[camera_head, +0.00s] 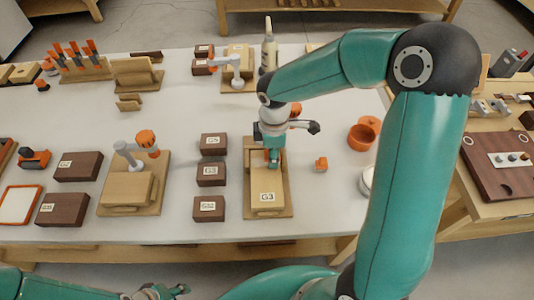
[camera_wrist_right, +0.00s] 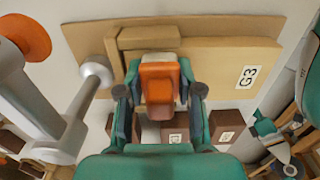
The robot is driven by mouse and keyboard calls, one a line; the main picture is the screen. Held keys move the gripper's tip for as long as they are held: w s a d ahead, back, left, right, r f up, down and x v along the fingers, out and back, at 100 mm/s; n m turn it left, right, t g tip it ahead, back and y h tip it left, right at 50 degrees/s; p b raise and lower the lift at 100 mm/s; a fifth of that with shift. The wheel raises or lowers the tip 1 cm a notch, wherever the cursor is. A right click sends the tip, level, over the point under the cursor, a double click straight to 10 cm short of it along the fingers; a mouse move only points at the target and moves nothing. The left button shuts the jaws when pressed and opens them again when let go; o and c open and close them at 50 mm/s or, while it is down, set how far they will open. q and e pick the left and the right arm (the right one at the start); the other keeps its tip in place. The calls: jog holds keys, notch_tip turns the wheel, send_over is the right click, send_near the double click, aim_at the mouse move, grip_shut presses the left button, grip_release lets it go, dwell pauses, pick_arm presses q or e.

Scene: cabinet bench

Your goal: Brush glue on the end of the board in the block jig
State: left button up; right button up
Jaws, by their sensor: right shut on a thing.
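The block jig (camera_head: 284,205) is a light wooden base at the centre of the bench, with a pale board labelled G3 (camera_head: 266,182) lying in it. The board and its label also show in the wrist view (camera_wrist_right: 225,58). My right gripper (camera_head: 273,158) is over the far end of the board, shut on an orange-topped piece (camera_wrist_right: 158,84), which I take to be the glue brush. Its lower end is hidden, so I cannot tell whether it touches the board. My left gripper (camera_head: 168,291) is low at the front edge, its jaws unclear.
Brown labelled blocks (camera_head: 211,174) stand left of the jig. A second jig (camera_head: 130,190) with a clamp is farther left. Orange cups (camera_head: 362,136) and a small orange piece (camera_head: 321,164) lie to the right. Bare bench shows at left centre.

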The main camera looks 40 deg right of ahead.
aim_at(260, 161)
jog(key=shift+w+a, duration=0.1)
jog(key=shift+a, duration=0.05)
jog(key=shift+w+a, duration=0.45)
jog(key=shift+a, duration=0.25)
jog(key=shift+w+a, duration=0.4)
jog(key=shift+a, duration=0.3)
jog(key=shift+d, duration=0.15)
jog(key=shift+s+d, duration=0.5)
jog(key=shift+d, duration=0.1)
jog(key=shift+s+d, duration=0.45)
jog(key=shift+d, duration=0.35)
jog(key=shift+r, duration=0.15)
jog(key=shift+r+p, duration=2.4)
jog(key=shift+r, duration=0.55)
jog(key=shift+f, duration=0.1)
